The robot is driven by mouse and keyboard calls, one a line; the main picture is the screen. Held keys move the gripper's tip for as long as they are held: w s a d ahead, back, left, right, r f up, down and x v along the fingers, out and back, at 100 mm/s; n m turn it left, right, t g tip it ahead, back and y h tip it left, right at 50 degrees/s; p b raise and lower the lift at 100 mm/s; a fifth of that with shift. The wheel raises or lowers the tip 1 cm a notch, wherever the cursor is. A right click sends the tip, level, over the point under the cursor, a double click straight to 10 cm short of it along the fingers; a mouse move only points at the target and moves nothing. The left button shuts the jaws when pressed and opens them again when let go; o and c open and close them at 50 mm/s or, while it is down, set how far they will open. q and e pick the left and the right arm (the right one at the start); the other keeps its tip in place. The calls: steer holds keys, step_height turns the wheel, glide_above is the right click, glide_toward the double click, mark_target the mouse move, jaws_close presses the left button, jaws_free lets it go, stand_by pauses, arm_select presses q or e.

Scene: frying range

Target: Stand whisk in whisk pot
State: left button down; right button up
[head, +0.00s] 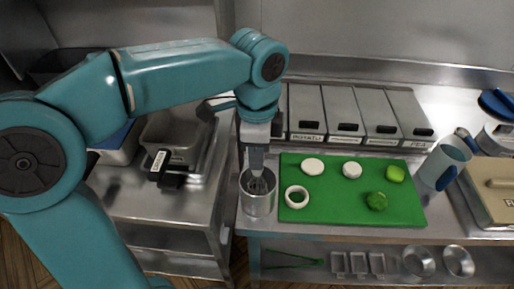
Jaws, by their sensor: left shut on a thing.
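My left gripper (256,155) points straight down over the whisk pot and is shut on the whisk. The whisk (261,186) shows only partly below the jaws, with its wires down inside the mouth of the pot. The whisk pot (259,204) is a metal cylinder standing upright on the steel counter, left of the green board. Whether the whisk touches the pot's floor is hidden by the pot wall. My right gripper is not in view.
A green cutting board (340,212) with white slices, a ring and green vegetables lies right of the pot. Lidded containers (345,112) stand behind it. A light blue jug (440,166) stands at right. A lower counter with a metal pan (176,140) is at left.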

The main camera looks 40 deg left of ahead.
arm_select(q)
steer(key=shift+d, duration=0.15)
steer(key=c, duration=0.9)
jaws_free()
steer(key=shift+o, duration=0.6)
step_height(320, 180, up, 16)
steer(key=p, duration=0.3)
steer(key=shift+r, duration=0.15)
